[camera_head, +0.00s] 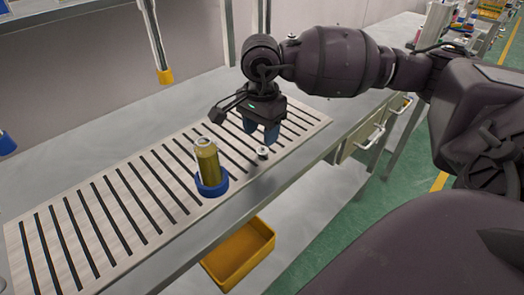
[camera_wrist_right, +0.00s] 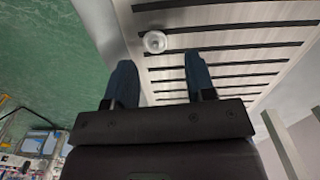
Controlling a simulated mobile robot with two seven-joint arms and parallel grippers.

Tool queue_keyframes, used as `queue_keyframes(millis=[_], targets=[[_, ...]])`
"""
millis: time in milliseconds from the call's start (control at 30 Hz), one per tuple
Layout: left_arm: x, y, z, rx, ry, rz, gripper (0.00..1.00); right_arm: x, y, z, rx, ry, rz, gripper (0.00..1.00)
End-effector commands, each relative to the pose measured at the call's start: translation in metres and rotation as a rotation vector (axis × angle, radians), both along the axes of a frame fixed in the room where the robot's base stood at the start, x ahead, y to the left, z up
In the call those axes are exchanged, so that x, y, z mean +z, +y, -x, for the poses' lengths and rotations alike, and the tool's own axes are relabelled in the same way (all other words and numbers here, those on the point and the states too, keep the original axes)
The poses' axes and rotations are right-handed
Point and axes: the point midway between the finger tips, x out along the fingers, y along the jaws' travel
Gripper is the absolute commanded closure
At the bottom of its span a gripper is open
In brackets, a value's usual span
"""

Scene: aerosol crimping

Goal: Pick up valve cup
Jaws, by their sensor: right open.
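The valve cup (camera_head: 262,153) is a small pale round piece lying on the slatted board, right of the can. It also shows in the right wrist view (camera_wrist_right: 155,41) as a white disc with a raised centre, beyond the fingertips and between their lines. My right gripper (camera_head: 261,137) is above the board, just behind and over the valve cup, with its blue fingers pointing down. In the right wrist view its two fingers (camera_wrist_right: 158,75) are apart with nothing between them. A yellow-gold can (camera_head: 207,163) stands upright in a blue ring holder (camera_head: 212,187). My left gripper is not in view.
The slatted board (camera_head: 105,236) runs along the grey table (camera_head: 95,140). A yellow bin (camera_head: 239,254) sits below the table's front edge. A post with a yellow tip (camera_head: 165,76) hangs behind the board. The board left of the can is clear.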

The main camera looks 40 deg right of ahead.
Motion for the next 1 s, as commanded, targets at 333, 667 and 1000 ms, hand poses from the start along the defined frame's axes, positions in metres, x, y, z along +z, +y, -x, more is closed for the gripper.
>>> queue_keyframes(millis=[333, 667, 1000], targets=[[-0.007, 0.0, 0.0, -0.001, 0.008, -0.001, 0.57, -0.044, -0.001, 0.006, 0.0, 0.004, 0.0, 0.5], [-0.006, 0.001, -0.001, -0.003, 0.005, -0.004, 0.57, -0.044, -0.001, 0.005, 0.0, 0.001, -0.001, 0.64], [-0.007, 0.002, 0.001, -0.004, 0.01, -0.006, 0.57, -0.044, -0.001, 0.006, 0.0, 0.001, -0.001, 0.94]])
